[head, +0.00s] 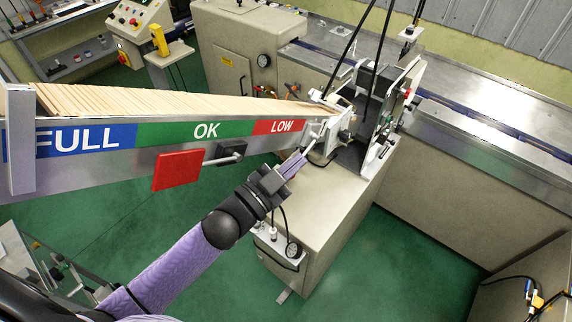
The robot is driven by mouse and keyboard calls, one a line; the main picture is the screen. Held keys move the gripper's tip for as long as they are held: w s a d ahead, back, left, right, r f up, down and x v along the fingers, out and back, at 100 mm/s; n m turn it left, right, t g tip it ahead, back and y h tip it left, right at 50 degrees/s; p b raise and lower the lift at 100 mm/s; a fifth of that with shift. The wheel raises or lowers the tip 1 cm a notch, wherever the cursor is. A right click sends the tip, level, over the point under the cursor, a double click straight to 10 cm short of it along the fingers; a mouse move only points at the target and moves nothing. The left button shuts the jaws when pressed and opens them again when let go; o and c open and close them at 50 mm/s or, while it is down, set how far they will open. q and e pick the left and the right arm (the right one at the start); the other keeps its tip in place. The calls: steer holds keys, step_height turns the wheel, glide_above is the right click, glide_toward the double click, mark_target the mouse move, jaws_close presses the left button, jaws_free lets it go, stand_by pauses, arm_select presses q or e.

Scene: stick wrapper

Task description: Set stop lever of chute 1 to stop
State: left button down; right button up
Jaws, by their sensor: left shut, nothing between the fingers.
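The chute (130,150) runs from the left edge to the machine head, filled with a row of pale wooden sticks (150,101). Its side carries a blue FULL, green OK and red LOW label strip. A small silver lever-like part (314,133) shows at the chute's right end, beside the white machine head (338,122); I cannot tell for sure that it is the stop lever, nor its setting. My left gripper (302,155) is shut and empty, its tips just below and left of that part. I cannot tell whether they touch it. My right gripper is not in view.
A red plate (178,170) and a black-handled clamp (228,151) stick out below the chute, left of my gripper. A beige cabinet (325,215) stands under the machine head. A long steel conveyor (490,150) runs right.

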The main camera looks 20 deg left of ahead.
arm_select(q)
steer(key=f, duration=0.1)
steer(key=a+f, duration=0.1)
steer(key=f, duration=0.1)
steer(key=shift+w+a+f+b, duration=0.15)
steer(key=shift+w+f+b, duration=0.1)
steer(key=shift+b, duration=0.05)
step_height(320, 180, down, 2)
steer(key=t+h+b, duration=0.1)
steer(key=t+b, duration=0.1)
steer(key=b, duration=0.4)
steer(key=shift+w, duration=0.15)
